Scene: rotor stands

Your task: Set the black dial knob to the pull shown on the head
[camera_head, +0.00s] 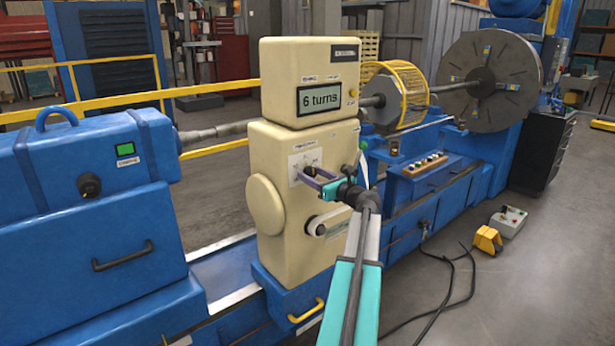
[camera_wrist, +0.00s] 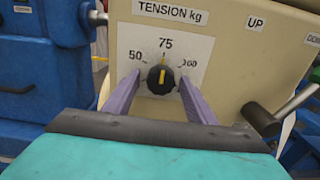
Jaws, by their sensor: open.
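The black dial knob (camera_wrist: 161,79) sits on a white scale plate (camera_wrist: 140,42) under a "TENSION kg" label, with 50 at left, 75 at top and a partly covered number at right. Its yellow pointer points straight up at 75. My gripper (camera_wrist: 160,83) is open, one purple finger on each side of the knob in the wrist view. Whether the fingers touch it I cannot tell. In the head view my gripper (camera_head: 310,177) reaches the cream head (camera_head: 285,150), partly covering the knob. The head's display (camera_head: 319,97) reads "6 turns"; I see no pull figure on it.
A lever with a black hub (camera_wrist: 261,119) stands right of the dial, beside an "UP" label. Another black knob (camera_head: 89,185) is on the blue housing at left. A yellow rail (camera_head: 90,107) runs behind. Cables (camera_head: 450,285) and a yellow pedal (camera_head: 487,240) lie on the floor.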

